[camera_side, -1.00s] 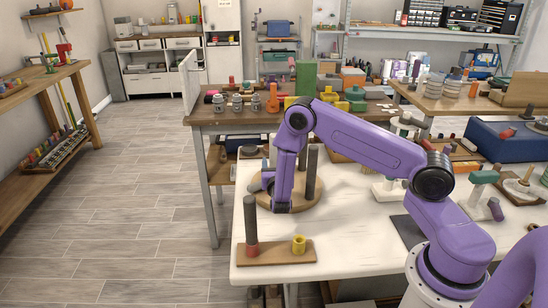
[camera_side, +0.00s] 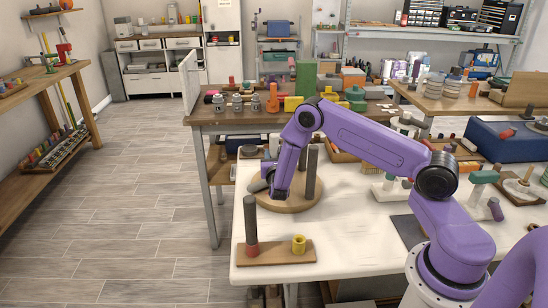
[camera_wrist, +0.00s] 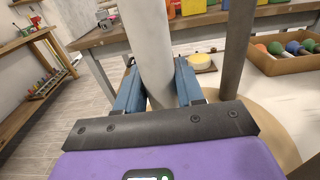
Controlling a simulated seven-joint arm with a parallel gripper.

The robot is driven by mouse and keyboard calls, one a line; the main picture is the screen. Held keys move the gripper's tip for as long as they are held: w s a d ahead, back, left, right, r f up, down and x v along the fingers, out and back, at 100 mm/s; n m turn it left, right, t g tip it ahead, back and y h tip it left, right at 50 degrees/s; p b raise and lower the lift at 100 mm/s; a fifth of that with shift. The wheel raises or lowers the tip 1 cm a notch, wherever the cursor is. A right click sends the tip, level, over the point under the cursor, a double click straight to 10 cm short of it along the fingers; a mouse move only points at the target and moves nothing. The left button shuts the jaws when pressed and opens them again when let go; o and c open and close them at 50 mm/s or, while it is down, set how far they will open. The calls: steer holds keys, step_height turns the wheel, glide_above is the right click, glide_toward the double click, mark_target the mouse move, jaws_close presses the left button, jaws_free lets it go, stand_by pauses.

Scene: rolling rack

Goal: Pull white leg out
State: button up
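In the wrist view, the white leg (camera_wrist: 150,45) runs between the two blue fingers of my gripper (camera_wrist: 158,80). Both fingers lie against its sides, with no clear gap. In the side view my gripper (camera_side: 268,183) is low over the round wooden base (camera_side: 300,205) at the back left of the white table, and my arm hides the white leg there. A dark grey post (camera_side: 311,175) stands on the base just right of my gripper, and it also shows in the wrist view (camera_wrist: 237,50). I cannot see whether the leg's lower end touches the base.
A wooden bench (camera_side: 235,117) with jars and blocks stands behind. A white stand (camera_side: 390,190) is to the right.

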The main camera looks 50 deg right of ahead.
mark_target(274, 135)
steer(key=shift+c, duration=0.5)
steer(key=shift+r, duration=5)
